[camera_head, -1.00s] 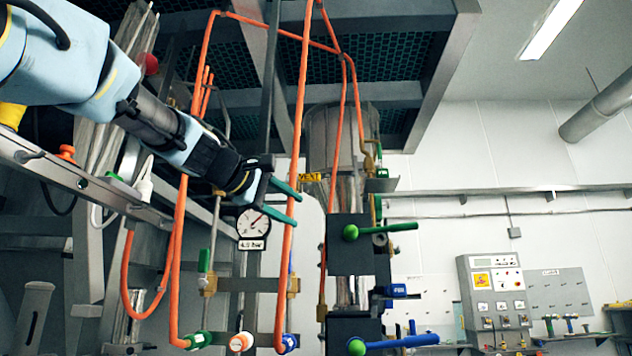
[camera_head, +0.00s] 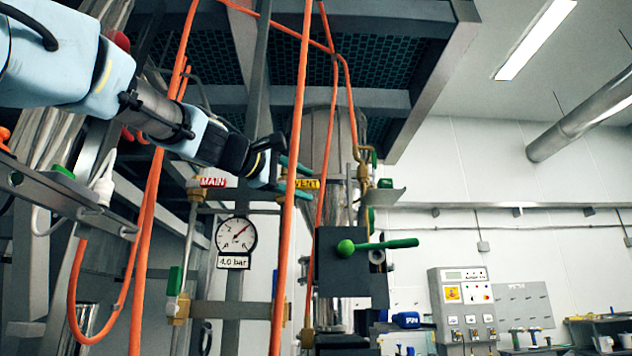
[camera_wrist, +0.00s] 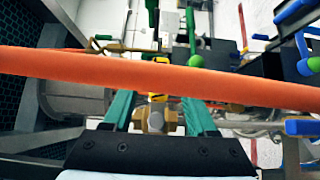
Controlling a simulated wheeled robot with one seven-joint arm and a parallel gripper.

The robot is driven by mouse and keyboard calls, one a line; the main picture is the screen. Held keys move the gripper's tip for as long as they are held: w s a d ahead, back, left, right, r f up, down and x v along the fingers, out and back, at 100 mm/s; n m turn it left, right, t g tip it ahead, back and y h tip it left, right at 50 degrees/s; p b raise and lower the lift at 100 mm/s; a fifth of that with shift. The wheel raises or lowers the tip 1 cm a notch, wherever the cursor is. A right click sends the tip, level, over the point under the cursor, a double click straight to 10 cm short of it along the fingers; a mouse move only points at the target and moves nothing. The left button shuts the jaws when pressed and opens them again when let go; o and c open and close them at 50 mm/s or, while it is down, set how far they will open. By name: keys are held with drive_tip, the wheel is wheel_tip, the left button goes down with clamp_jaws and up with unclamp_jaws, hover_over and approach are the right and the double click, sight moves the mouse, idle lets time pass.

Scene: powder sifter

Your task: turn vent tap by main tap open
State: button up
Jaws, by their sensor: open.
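The yellow VENT label (camera_head: 306,184) marks the vent tap, right beside my gripper (camera_head: 293,177) in the head view. My gripper is open, with two green fingers. In the wrist view, a brass tap body (camera_wrist: 155,119) lies between the fingers as seen from the camera; I cannot tell whether they touch it. A yellow label (camera_wrist: 158,97) shows just above it, partly covered by an orange hose. The hose also hides the fingertips there. The red-lettered MAIN label (camera_head: 212,182) is left of my gripper, at a brass fitting. The tap handles' positions are unclear.
The orange hose (camera_wrist: 160,75) crosses close in front of the wrist camera. A pressure gauge (camera_head: 236,235) hangs below my gripper. A green lever (camera_head: 385,244) sticks out to the right on a dark box. A control panel (camera_head: 461,300) stands at the far right.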

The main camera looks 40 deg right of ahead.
sight(317, 189)
drive_tip(key=d, duration=0.1)
drive_tip(key=d+p, duration=0.1)
drive_tip(key=d, duration=0.1)
drive_tip(key=d+p, duration=0.1)
drive_tip(key=d, duration=0.1)
drive_tip(key=shift+w, duration=0.25)
clamp_jaws()
drive_tip(key=shift+f, duration=0.1)
idle(1.1)
